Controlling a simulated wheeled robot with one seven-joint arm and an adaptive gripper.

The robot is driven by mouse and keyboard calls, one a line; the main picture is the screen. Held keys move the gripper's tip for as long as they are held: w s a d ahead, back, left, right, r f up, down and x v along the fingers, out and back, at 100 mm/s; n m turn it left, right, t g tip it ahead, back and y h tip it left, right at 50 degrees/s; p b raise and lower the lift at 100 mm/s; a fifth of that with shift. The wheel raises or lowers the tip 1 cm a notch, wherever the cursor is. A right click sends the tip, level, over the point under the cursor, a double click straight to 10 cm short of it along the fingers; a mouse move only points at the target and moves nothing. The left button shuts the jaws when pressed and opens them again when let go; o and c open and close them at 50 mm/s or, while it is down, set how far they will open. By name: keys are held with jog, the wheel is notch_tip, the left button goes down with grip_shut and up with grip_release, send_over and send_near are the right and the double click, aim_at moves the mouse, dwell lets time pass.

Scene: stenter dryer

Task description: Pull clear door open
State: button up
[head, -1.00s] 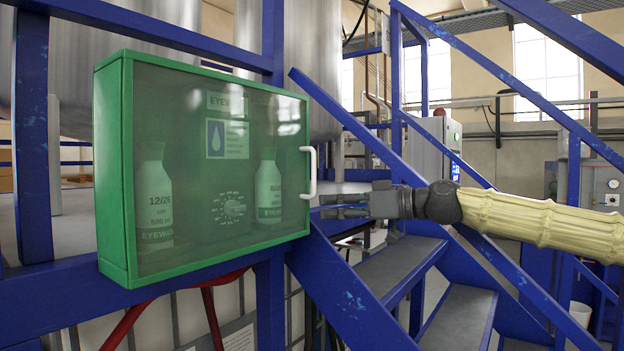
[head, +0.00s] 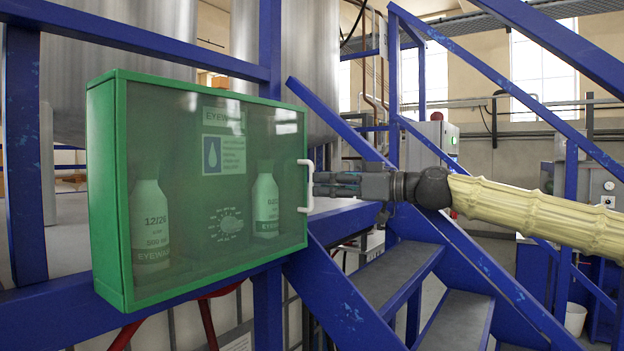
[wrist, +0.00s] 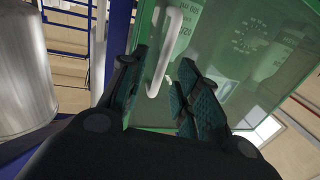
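A green eyewash cabinet (head: 112,200) with a clear door (head: 190,190) hangs on the blue frame at the left; the door looks shut. Its white handle (head: 310,186) stands at the door's right edge. My gripper (head: 318,184) is just right of the handle, level with it. In the wrist view my gripper (wrist: 158,95) is open, with its fingers apart, and the white handle (wrist: 165,50) shows between and beyond the fingertips. I cannot tell whether a finger touches it. Bottles stand behind the door.
A blue upright (head: 270,45) rises behind the cabinet. Large metal tanks (head: 130,60) stand at the back.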

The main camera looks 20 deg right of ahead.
aim_at(312, 204)
jog(key=shift+p+x, duration=0.65)
jog(key=shift+x, duration=1.35)
grip_shut()
